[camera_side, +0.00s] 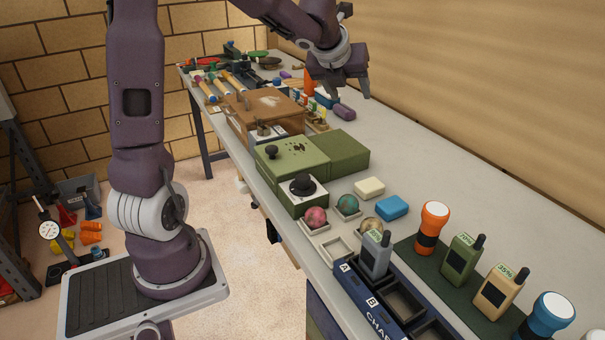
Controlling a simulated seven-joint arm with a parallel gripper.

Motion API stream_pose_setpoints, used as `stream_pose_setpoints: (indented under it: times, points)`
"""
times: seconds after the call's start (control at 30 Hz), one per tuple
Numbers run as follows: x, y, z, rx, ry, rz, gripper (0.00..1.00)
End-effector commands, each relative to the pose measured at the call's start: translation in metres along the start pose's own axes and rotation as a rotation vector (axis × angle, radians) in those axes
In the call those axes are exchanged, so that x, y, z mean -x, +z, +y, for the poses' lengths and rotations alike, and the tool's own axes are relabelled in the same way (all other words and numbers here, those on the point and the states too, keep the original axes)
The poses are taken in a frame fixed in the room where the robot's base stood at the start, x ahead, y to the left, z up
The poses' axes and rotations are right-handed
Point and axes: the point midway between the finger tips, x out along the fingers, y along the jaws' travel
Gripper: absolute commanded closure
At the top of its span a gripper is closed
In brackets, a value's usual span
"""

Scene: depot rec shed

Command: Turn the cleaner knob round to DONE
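The cleaner looks to be the green box (290,160) near the middle of the bench. A black knob (303,183) sits on a pale dial plate (318,191) on its low front part. The dial's lettering is too small to read, so I cannot tell where the knob points. A smaller black knob (271,152) stands on the box's lid. My gripper (346,94) is above the far part of the bench, well behind and to the right of the dial knob. Its fingers are apart and nothing shows between them.
Pink (315,217) and teal (347,204) balls sit in trays beside the cleaner. A blue charger rack (378,300), radios and an orange torch (432,228) stand nearer. A brown case (264,108) is behind the cleaner.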

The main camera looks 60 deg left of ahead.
Motion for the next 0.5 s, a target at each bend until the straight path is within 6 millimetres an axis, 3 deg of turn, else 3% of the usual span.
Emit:
stream_pose_setpoints:
  times: [0.03, 0.1, 0.2, 0.33, 0.5]
  points:
    - [-0.024, -0.020, 0.036, 0.309, 0.111, 0.114, 0.44]
    - [-0.038, -0.059, 0.073, 0.700, 0.283, 0.262, 0.44]
    - [-0.036, -0.104, 0.096, 1.036, 0.475, 0.410, 0.44]
    - [-0.034, -0.129, 0.102, 1.178, 0.578, 0.482, 0.44]
    - [-0.058, -0.151, 0.107, 1.178, 0.583, 0.484, 0.44]
